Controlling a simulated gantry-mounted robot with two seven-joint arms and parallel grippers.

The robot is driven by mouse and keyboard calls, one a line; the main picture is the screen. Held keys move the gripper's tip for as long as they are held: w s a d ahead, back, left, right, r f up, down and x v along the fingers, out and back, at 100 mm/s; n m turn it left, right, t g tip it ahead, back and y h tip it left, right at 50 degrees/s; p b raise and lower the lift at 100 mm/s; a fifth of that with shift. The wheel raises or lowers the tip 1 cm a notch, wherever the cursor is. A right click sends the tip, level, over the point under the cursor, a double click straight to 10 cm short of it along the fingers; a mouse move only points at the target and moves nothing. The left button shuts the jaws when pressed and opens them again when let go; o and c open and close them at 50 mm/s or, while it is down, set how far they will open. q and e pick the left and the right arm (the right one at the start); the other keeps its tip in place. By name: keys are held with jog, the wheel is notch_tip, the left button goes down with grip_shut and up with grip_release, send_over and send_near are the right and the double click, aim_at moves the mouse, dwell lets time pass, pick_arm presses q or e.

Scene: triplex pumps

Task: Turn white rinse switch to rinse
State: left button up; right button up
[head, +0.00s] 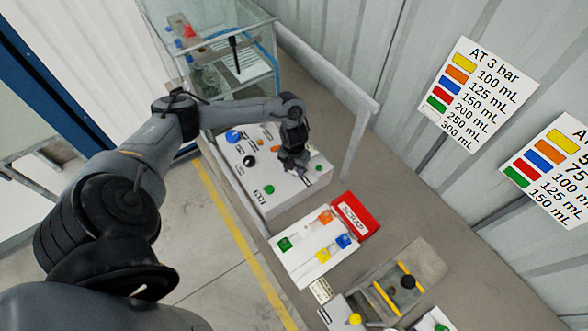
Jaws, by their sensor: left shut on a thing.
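My left gripper (296,170) points down at the right part of the white control box (262,198) on the bench. It is shut on what looks like the white rinse switch, which the fingers hide almost entirely. I cannot make out which way the switch is turned. A blue knob (233,136), a black knob (250,160) and a green button (269,189) show on the same box. My right gripper is not in view.
A white board with coloured blocks (291,262) and a red SCRAP box (358,214) lie nearer on the bench. A clear tank (215,45) stands at the back. A grey post (360,140) rises right of the control box.

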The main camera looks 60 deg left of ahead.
aim_at(294, 170)
pick_arm(q)
jog(key=shift+r, duration=0.1)
jog(key=o, duration=1.1)
jog(key=shift+c, duration=0.2)
notch_tip(294, 170, up, 11)
jog(key=p, duration=0.2)
